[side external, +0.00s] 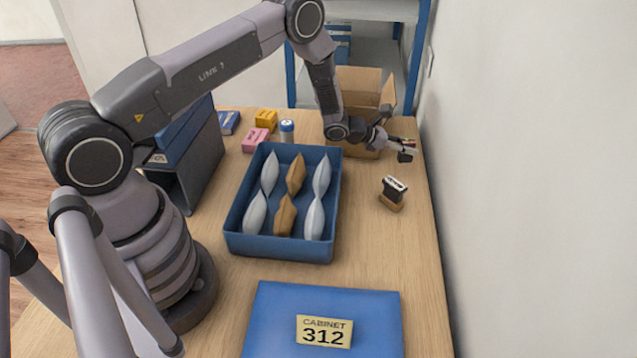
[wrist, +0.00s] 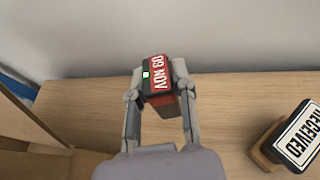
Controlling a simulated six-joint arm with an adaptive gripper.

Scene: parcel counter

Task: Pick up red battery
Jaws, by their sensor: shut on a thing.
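My gripper (wrist: 158,80) is shut on a small red and black block (wrist: 159,76), with one finger on each side. The block has white lettering, perhaps "09 NOV", on its red face and a small green-white patch. I cannot tell from its look that it is a battery; no other red battery shows. In the side external view my gripper (side external: 405,149) is at the table's right edge, in front of the cardboard box, with the block small and mostly dark. The block seems raised above the table.
A "RECEIVED" stamp (wrist: 300,136) stands near the right edge; it also shows in the side external view (side external: 394,190). An open cardboard box (side external: 358,80) is behind my gripper. A blue tray (side external: 276,246) holds several pouches. A blue "CABINET 312" box (side external: 270,310) is in front.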

